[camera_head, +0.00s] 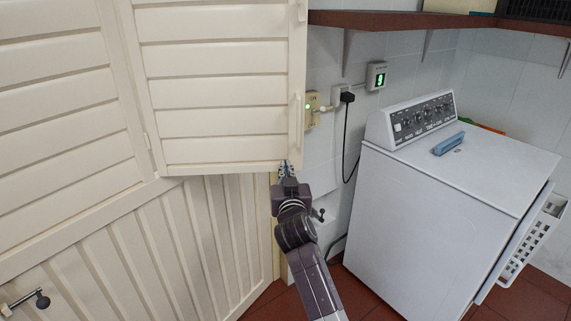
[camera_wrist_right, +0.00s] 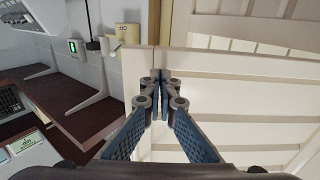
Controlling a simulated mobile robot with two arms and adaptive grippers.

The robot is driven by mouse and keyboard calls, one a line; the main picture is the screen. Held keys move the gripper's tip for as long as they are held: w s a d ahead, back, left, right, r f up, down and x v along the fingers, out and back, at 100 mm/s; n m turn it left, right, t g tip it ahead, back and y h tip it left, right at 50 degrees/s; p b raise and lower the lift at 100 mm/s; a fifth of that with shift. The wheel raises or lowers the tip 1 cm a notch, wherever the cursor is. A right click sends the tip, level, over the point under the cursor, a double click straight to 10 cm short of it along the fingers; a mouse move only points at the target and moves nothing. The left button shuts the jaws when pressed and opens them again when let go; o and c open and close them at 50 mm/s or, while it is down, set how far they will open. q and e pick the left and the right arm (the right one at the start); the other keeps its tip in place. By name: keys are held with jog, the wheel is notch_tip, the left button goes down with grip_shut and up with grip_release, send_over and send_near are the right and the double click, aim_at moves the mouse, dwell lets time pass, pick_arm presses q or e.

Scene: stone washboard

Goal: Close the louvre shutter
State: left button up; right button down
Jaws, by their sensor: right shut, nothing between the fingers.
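The cream louvre shutter (camera_head: 215,90) hangs at the top left of the head view, hinged along its left side and standing at an angle to the slatted panel beside it. A slim upright handle (camera_head: 297,118) is near its free right edge. My right gripper (camera_head: 286,170) is at the shutter's lower right corner; its fingertips are partly hidden there. In the right wrist view, the fingers (camera_wrist_right: 160,88) are shut together and empty, in front of the shutter (camera_wrist_right: 200,75) near its edge. I cannot tell whether they touch it. My left gripper is out of view.
A white washing machine (camera_head: 440,200) stands at the right with a blue brush (camera_head: 448,144) on top. A reddish shelf (camera_head: 430,22) runs along the wall above. A black cable (camera_head: 348,140) hangs from a socket. Red floor shows between the door and the machine.

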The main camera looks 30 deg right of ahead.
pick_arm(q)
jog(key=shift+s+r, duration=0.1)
pick_arm(e)
jog(key=shift+w+d, duration=0.2)
jog(key=shift+w, duration=0.15)
